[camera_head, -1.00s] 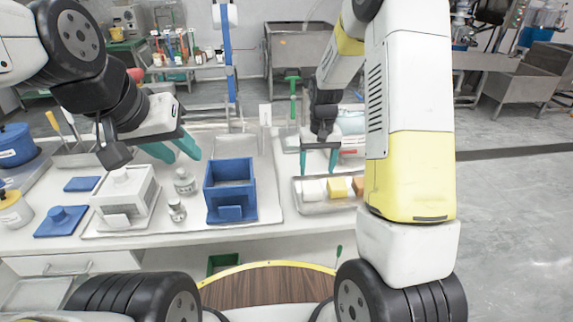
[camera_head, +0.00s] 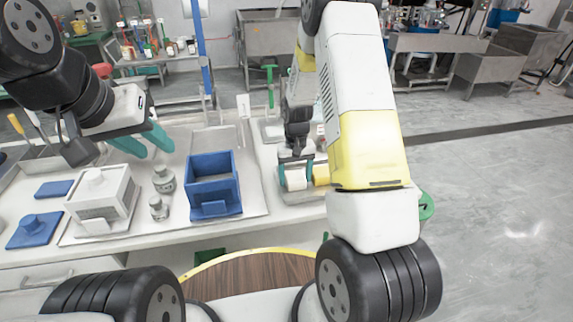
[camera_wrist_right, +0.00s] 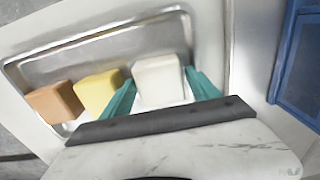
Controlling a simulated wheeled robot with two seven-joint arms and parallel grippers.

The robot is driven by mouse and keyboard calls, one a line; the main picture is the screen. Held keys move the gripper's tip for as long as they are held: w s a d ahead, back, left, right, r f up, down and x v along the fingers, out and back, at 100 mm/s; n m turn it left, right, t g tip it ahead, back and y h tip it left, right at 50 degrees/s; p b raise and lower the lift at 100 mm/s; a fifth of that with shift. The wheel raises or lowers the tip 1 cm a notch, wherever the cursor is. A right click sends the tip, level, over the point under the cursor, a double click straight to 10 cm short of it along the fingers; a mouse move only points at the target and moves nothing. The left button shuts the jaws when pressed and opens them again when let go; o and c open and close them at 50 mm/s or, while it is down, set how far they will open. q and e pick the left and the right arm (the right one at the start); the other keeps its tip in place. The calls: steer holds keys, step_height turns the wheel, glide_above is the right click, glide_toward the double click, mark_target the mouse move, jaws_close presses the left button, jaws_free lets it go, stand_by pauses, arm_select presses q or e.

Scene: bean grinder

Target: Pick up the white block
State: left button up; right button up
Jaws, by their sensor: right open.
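The white block (camera_wrist_right: 160,81) sits in a metal tray (camera_wrist_right: 95,40), at the end of a row of blocks. My right gripper (camera_wrist_right: 160,92) is open, with its two teal fingers on either side of the white block; I cannot tell whether they touch it. In the head view, the white block (camera_head: 295,180) shows between the fingers of my right gripper (camera_head: 295,178). My left gripper (camera_head: 150,142) is above the left part of the table, with its teal fingers apart and empty.
A yellow block (camera_wrist_right: 98,92) stands beside the white block, close to one finger, and an orange block (camera_wrist_right: 55,103) lies beyond it. A blue open box (camera_head: 214,185), a white lidded box (camera_head: 103,198) and small metal weights (camera_head: 163,180) stand left of the tray.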

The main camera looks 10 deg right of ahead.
steer(key=shift+c, duration=0.4)
steer(key=c, duration=1.2)
steer(key=shift+r, duration=0.15)
